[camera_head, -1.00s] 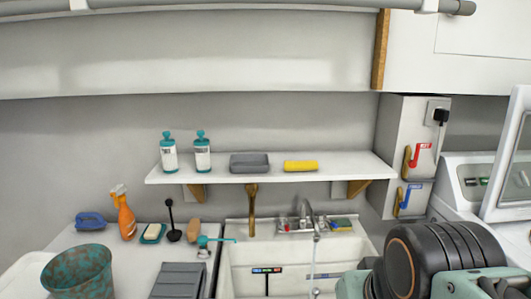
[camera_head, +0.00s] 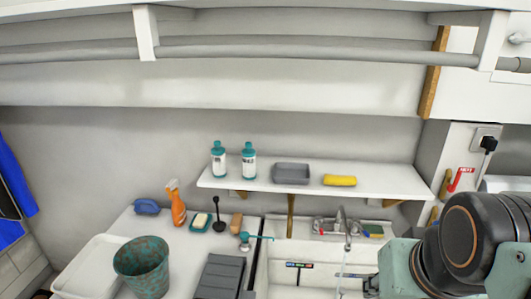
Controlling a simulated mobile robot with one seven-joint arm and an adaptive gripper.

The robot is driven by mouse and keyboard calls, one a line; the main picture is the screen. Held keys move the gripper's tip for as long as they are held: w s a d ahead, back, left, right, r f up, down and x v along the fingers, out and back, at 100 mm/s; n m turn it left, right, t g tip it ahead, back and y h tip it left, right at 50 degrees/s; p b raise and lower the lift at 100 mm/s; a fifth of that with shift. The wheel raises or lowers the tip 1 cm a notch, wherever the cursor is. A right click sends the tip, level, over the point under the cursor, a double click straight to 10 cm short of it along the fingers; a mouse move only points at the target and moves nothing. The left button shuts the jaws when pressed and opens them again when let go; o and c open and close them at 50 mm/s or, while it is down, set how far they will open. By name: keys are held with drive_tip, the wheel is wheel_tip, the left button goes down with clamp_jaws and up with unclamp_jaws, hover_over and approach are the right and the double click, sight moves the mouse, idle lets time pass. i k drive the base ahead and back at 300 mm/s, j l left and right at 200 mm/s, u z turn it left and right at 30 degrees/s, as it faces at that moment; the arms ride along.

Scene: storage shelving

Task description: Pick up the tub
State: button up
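No single thing is plainly marked as the tub. A white shallow basin (camera_head: 68,283) lies on the counter at the lower left, partly cut off by the frame's bottom edge. A mottled teal and brown bucket (camera_head: 142,268) stands beside it, overlapping its right side. My arm's black and grey-green links fill the lower right; my gripper's fingers do not show.
The wall shelf (camera_head: 400,183) spans above a white sink (camera_head: 310,255) with a tap. An orange spray bottle (camera_head: 177,205), soap dish (camera_head: 201,222) and black-handled tool (camera_head: 219,220) stand on the counter. A grey ribbed board (camera_head: 219,275) lies left of the sink. A pipe runs overhead.

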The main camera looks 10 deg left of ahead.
sight(142, 262)
drive_tip(key=u, duration=1.75)
